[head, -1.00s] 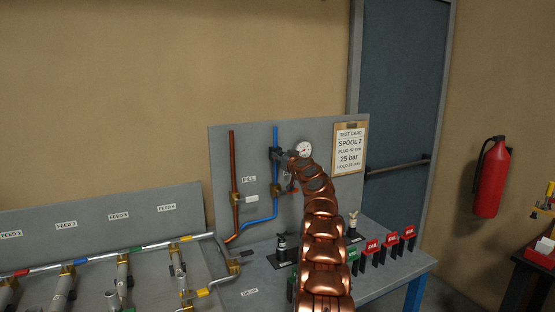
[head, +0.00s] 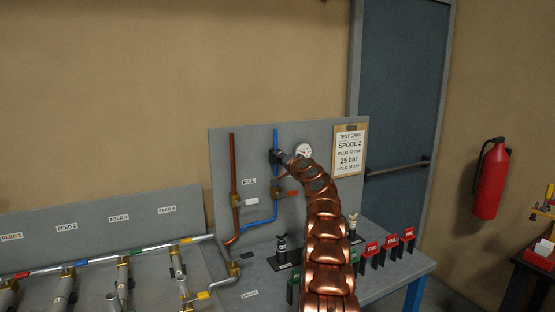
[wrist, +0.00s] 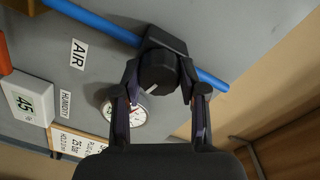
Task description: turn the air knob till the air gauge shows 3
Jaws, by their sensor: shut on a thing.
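The air knob (wrist: 158,72) is a black round knob on a dark block on the blue pipe, in the wrist view. My gripper (wrist: 160,88) has a finger on each side of the knob and is shut on it. In the head view my gripper (head: 283,157) is at the blue pipe, and the knob is mostly hidden by it. The air gauge (wrist: 126,114) is a white dial with a coloured arc, partly covered by a finger. It also shows in the head view (head: 304,149), too small to read. Its reading cannot be made out.
The blue pipe (head: 275,188) and a copper pipe (head: 233,180) run down the grey panel (head: 222,150). A test card (head: 350,151) hangs at its right. Red FAIL blocks (head: 390,242) and dark fittings (head: 282,247) stand on the bench. An AIR label (wrist: 79,54) is beside the knob.

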